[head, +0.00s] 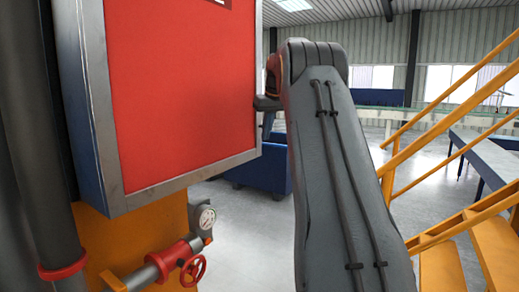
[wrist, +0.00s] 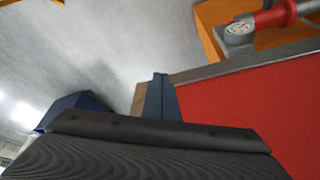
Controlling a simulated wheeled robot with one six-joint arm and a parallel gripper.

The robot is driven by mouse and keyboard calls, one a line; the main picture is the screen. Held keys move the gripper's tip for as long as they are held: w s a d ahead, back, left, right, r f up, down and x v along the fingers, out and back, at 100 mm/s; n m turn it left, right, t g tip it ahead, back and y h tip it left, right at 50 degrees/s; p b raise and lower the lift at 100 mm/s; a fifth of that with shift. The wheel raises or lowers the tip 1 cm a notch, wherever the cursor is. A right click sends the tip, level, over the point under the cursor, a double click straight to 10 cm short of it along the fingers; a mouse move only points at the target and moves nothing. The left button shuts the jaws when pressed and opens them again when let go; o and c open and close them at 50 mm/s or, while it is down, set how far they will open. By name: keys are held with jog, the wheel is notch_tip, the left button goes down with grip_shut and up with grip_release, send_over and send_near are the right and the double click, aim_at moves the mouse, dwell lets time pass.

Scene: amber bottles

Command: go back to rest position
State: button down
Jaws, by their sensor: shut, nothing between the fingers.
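My gripper (head: 268,128) shows at the right edge of a red-faced cabinet (head: 185,90) in the head view, partly hidden by the cabinet and my arm. In the wrist view my gripper (wrist: 160,92) is shut and empty, its fingers seen close together beside the red cabinet face (wrist: 250,105). I cannot tell whether the fingers touch the cabinet's edge. My arm rises through the middle right of the head view, bent at the top. No amber bottle is in view.
A pressure gauge (head: 204,219) and a red valve wheel (head: 193,270) sit below the cabinet. A dark pipe (head: 30,150) runs up the left. A blue bin (head: 270,170) stands behind my arm. Yellow stairs and rails (head: 450,235) are at right. Some grey floor (head: 245,225) is clear.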

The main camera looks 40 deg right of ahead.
jog(key=shift+s+r, duration=0.25)
jog(key=shift+r, duration=0.4)
jog(key=s+a+f+g+b, duration=0.15)
jog(key=s+a+f, duration=0.25)
jog(key=a+f, duration=0.75)
jog(key=s+a+f+b, duration=0.2)
jog(key=s+a+f, duration=0.2)
jog(key=a+f, duration=0.7)
jog(key=s+a+f, duration=0.4)
jog(key=s+a, duration=0.1)
jog(key=s, duration=0.3)
jog(key=s+a+f+n+g+b, duration=0.1)
jog(key=s+a+f, duration=0.3)
jog(key=s+a, duration=0.2)
jog(key=s+a+f+b, duration=0.1)
jog(key=s+a+f, duration=0.4)
jog(key=s, duration=0.5)
jog(key=shift+s+a+n+y, duration=0.3)
jog(key=shift+s+a, duration=0.1)
jog(key=shift+a, duration=0.05)
jog(key=shift+f, duration=0.1)
